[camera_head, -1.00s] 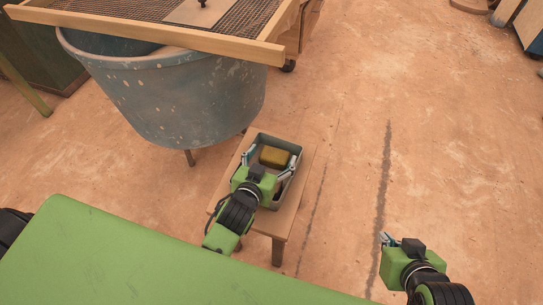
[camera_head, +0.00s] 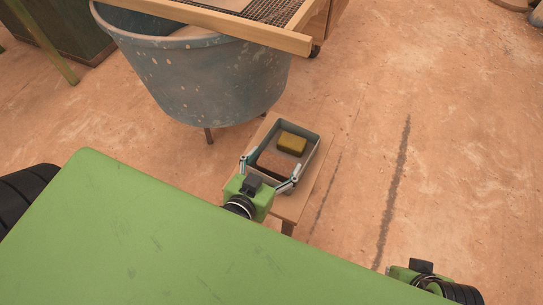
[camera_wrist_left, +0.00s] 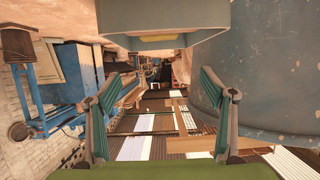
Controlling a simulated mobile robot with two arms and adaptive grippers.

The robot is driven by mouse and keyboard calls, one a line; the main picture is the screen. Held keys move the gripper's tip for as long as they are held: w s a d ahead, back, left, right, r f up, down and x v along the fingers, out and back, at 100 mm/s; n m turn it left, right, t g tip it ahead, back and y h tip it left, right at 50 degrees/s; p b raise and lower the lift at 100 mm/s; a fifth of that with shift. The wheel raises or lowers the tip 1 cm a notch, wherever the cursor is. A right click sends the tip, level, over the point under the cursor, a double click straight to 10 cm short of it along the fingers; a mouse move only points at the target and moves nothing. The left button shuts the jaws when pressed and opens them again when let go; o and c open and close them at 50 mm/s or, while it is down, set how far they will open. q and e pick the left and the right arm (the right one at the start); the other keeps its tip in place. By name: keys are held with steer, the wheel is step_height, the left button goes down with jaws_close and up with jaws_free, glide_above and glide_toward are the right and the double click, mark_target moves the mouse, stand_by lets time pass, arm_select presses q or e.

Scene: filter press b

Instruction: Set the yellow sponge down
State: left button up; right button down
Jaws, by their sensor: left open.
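The yellow sponge (camera_head: 292,142) lies in the far end of a grey tray (camera_head: 316,148) in the head view. The tray stands on a small wooden stool (camera_head: 291,207). A brown, rough patch or block (camera_head: 277,165) shows in the tray's near part; I cannot tell which. My left gripper (camera_head: 268,170) is open and empty at the tray's near end, its fingers spread apart, short of the sponge. In the left wrist view its two fingers (camera_wrist_left: 163,100) are wide apart with nothing between them. My right gripper (camera_head: 390,268) is only partly visible at the lower right.
A large blue-grey tub (camera_head: 205,75) stands behind and left of the stool, under a wooden-framed mesh screen (camera_head: 262,33). It also shows at the right of the left wrist view (camera_wrist_left: 270,60). The floor (camera_head: 460,150) right of the stool is clear.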

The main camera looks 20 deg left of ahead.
arm_select(q)
steer(key=s+a+f+g, duration=0.2)
steer(key=s+a+g, duration=0.1)
steer(key=s+a+f+g, duration=0.1)
steer(key=s+g, duration=0.1)
steer(key=shift+s+a+f+y, duration=0.1)
steer(key=shift+a+f+y, duration=0.1)
steer(key=shift+f+y, duration=0.15)
steer(key=s+m+g, duration=0.1)
steer(key=s+g, duration=0.4)
steer(key=s, duration=0.3)
steer(key=shift+s+a+f+m, duration=0.3)
steer(key=shift+s+a, duration=0.05)
steer(key=shift+a, duration=0.1)
